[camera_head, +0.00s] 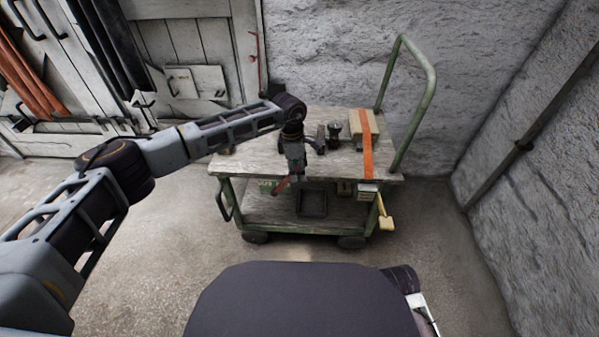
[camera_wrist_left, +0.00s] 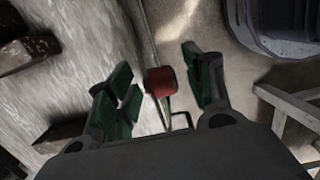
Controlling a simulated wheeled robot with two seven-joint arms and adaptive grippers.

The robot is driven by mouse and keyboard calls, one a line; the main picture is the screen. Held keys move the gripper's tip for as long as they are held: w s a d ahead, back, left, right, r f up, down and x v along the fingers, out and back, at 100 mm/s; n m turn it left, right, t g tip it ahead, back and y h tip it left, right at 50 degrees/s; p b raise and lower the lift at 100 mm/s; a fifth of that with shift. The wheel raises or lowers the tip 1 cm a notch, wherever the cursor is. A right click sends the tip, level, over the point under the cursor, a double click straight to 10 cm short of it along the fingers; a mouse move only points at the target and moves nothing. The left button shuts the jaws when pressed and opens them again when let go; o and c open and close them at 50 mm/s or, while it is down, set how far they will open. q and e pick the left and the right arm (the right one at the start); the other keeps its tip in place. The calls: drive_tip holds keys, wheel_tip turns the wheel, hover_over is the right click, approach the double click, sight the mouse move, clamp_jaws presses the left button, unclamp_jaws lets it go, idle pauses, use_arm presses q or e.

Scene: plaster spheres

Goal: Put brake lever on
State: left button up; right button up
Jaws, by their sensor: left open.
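A lever with a red grip (camera_head: 283,185) sticks out at the front edge of the wooden-topped green cart (camera_head: 250,162); I take it for the brake lever. My left gripper (camera_head: 292,173) is over that front edge, right by the red grip, pointing down. In the left wrist view the red grip (camera_wrist_left: 160,81) shows end-on between the two spread green-padded fingers of my left gripper (camera_wrist_left: 163,90), with gaps on both sides. I cannot tell how deep it sits between them. The lever's lower part and pivot are mostly hidden. My right gripper is not in view.
A block under an orange strap (camera_head: 368,145) and a small dark object (camera_head: 334,134) stand on the cart top. A yellow-ended handle (camera_head: 385,215) hangs at its right front. The green push handle (camera_head: 430,90) rises at right. Floor in front is clear.

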use_arm(q)
wheel_tip(320, 180, up, 10)
drive_tip(key=a, duration=0.1)
idle(0.4)
drive_tip(key=shift+s+f, duration=0.15)
idle(0.4)
